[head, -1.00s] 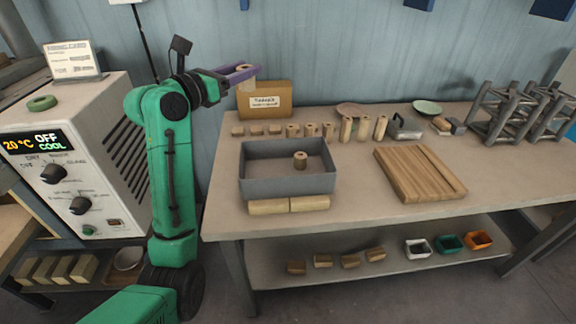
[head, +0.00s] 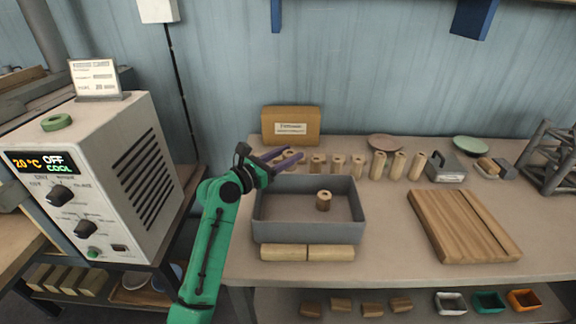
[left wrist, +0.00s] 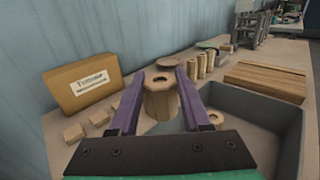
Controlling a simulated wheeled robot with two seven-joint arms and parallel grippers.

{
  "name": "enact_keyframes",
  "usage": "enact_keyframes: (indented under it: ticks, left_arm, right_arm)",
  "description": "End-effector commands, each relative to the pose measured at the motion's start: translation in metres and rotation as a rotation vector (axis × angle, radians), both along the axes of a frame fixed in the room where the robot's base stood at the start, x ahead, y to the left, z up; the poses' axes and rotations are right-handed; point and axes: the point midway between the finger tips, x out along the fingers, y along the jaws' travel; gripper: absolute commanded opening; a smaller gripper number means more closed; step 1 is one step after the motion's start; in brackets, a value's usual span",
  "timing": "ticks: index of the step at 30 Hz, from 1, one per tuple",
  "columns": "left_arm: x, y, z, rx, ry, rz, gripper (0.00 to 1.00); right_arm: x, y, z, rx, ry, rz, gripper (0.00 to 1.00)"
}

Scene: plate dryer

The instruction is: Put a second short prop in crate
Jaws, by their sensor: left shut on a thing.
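My left gripper (head: 285,157) has purple fingers and is over the back left part of the grey crate (head: 305,232). In the left wrist view its fingers are shut on a short wooden prop (left wrist: 160,100) with a hole in its top, held upright. In the head view the held prop is hard to make out. Another short prop (head: 323,201) stands upright inside the crate. The crate's wall also shows at the right of the left wrist view (left wrist: 270,112). My right gripper is not in view.
Several short props (head: 338,163) and taller props (head: 398,165) stand in a row behind the crate. A cardboard box (head: 291,126) is at the back. Two wooden bars (head: 330,252) lie before the crate. A slatted board (head: 461,226) lies right. The dryer (head: 110,180) is left.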

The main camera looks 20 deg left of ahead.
Motion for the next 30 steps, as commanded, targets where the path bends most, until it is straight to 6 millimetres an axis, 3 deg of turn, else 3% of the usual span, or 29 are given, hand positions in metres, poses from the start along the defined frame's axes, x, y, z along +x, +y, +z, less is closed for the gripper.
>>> enact_keyframes:
  ticks: [1, 4, 20, 21, 23, 24, 30]
  left_arm:
    - [0.0, 0.0, -0.014, -0.001, 0.005, -0.001, 0.0]
    - [0.0, 0.0, -0.028, 0.001, 0.003, 0.0, 0.0]
    - [0.0, 0.0, -0.036, -0.001, 0.001, 0.0, 0.0]
    - [0.0, 0.0, -0.037, 0.0, 0.001, 0.0, 0.51]
    - [0.0, 0.0, -0.037, 0.0, 0.001, 0.0, 0.74]
    - [0.0, 0.0, -0.037, 0.0, 0.001, -0.001, 0.78]
    - [0.0, 0.0, -0.037, 0.0, 0.001, -0.001, 0.78]
  right_arm:
    - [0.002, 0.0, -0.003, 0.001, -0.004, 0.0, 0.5]
    - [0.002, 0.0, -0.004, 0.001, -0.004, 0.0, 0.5]
    - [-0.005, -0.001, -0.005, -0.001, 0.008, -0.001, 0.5]
    - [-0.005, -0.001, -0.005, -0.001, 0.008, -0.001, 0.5]
    - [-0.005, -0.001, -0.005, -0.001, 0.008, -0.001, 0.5]
    - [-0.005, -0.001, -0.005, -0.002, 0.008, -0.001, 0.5]
    - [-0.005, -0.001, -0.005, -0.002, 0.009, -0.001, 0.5]
